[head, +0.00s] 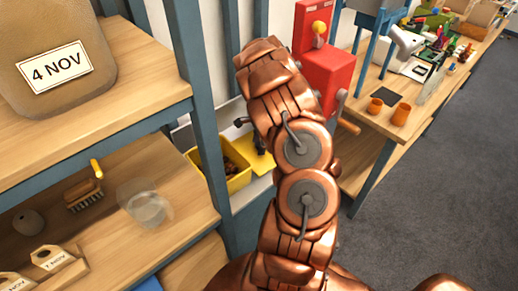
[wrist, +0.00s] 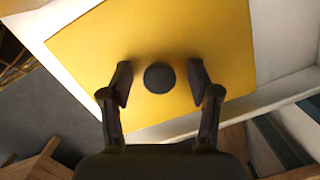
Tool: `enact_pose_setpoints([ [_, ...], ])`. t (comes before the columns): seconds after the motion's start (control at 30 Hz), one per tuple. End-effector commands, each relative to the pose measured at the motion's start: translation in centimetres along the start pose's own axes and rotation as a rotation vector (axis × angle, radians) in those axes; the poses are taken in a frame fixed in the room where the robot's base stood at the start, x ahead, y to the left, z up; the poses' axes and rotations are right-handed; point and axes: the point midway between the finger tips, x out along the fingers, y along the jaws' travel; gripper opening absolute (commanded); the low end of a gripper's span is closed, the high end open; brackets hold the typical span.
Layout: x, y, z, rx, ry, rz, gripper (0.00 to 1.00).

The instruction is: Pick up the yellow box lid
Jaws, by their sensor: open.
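The yellow box lid (wrist: 190,35) is a flat yellow panel with a round dark knob (wrist: 159,78) in the wrist view. My gripper (wrist: 160,70) is open above the lid, with one finger on each side of the knob and visible gaps between. I cannot tell how far the fingertips are above the lid. In the head view the lid (head: 262,172) shows as a yellow patch partly hidden behind my arm and gripper. Beside it stands an open yellow box (head: 238,182) with dark brown contents.
A wooden shelf unit with a blue-grey post (head: 202,90) stands close left of the box. It carries a brown sack (head: 62,30) labelled 4 NOV, a brush (head: 84,196) and a clear bowl (head: 145,205). A red machine (head: 325,75) stands behind; grey floor is free at right.

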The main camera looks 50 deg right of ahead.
Motion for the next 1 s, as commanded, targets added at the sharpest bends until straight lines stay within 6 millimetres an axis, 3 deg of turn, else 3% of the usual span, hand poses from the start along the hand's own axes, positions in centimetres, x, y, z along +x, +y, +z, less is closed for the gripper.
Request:
enact_pose_setpoints([
  [0.27, 0.17, 0.0, 0.02, 0.0, 0.0, 0.0, 0.6],
  [0.83, 0.16, 0.03, 0.04, 0.0, 0.0, 0.001, 0.01],
  [1.0, 0.16, 0.03, 0.04, -0.001, -0.001, 0.001, 0.0],
])
